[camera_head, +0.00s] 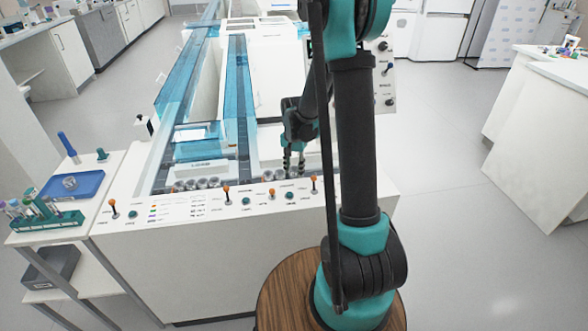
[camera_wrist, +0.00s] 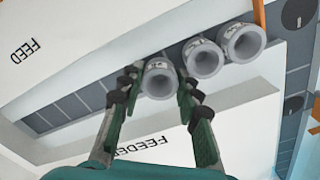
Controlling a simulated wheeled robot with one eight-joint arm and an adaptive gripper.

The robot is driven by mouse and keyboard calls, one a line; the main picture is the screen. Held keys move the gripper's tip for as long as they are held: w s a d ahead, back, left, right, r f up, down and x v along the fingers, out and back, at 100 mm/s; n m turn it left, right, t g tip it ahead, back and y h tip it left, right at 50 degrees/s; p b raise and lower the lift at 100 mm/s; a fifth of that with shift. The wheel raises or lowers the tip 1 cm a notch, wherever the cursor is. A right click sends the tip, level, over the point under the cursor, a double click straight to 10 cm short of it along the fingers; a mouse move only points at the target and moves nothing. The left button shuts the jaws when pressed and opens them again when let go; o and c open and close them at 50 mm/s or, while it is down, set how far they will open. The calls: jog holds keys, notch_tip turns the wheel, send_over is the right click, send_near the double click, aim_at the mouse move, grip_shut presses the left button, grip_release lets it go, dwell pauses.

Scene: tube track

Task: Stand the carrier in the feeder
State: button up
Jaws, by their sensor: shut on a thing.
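My gripper (camera_head: 294,166) reaches down at the near end of the right-hand track lane of the white machine. In the wrist view, my gripper (camera_wrist: 156,84) has its two dark green fingers closed on the sides of a grey ring-shaped carrier (camera_wrist: 159,80), its round opening facing the camera. Two similar grey carriers (camera_wrist: 203,59) (camera_wrist: 242,43) stand in a row just beside it on the dark track. A "FEEDER" label (camera_wrist: 140,148) is printed on the white panel near the fingers. I cannot tell whether the held carrier touches the track.
More carriers (camera_head: 197,184) sit in the left lane. Orange-topped levers (camera_head: 227,193) line the machine's front edge. Blue clear covers (camera_head: 185,80) run along the track. A side table at left holds a blue tray (camera_head: 75,185) and a green tube rack (camera_head: 45,219).

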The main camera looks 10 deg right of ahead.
jog(key=shift+f, duration=0.25)
dwell(0.3)
jog(key=shift+s, duration=0.1)
jog(key=shift+c, duration=0.4)
jog(key=shift+f, duration=0.1)
jog(key=shift+c, duration=0.6)
jog(key=o, duration=1.2)
jog(key=shift+f, duration=0.1)
notch_tip(320, 180, up, 12)
jog(key=shift+r, duration=0.1)
